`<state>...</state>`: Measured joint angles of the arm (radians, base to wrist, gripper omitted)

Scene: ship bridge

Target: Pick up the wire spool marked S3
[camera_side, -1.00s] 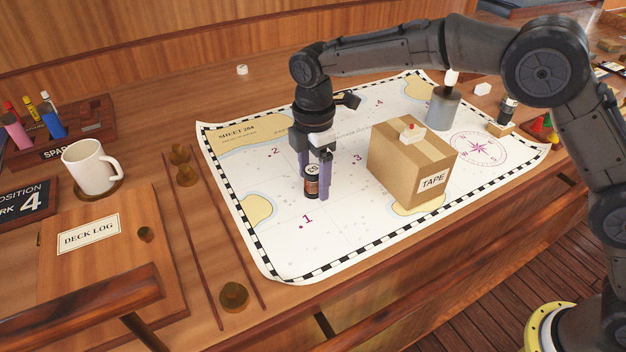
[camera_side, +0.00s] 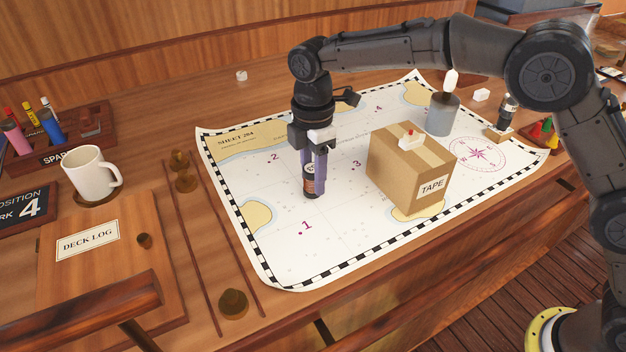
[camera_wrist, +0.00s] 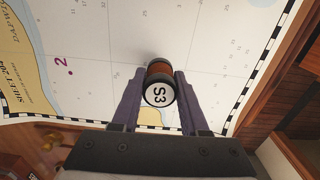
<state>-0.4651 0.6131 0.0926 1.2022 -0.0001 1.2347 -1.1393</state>
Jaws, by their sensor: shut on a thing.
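The wire spool marked S3 (camera_wrist: 159,88) has black ends, a copper-brown winding and a white label on its end. In the wrist view, the two purple fingers of my gripper (camera_wrist: 158,98) flank the spool. A finger hides part of the spool in the side view. I cannot tell whether its base touches the chart.
A cardboard box marked TAPE (camera_side: 405,172) stands right of my gripper, with a small red and white thing on top. A grey cylinder (camera_side: 441,115) stands behind it. A mug (camera_side: 92,178) and the deck log (camera_side: 88,240) are at left. The chart's front left is clear.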

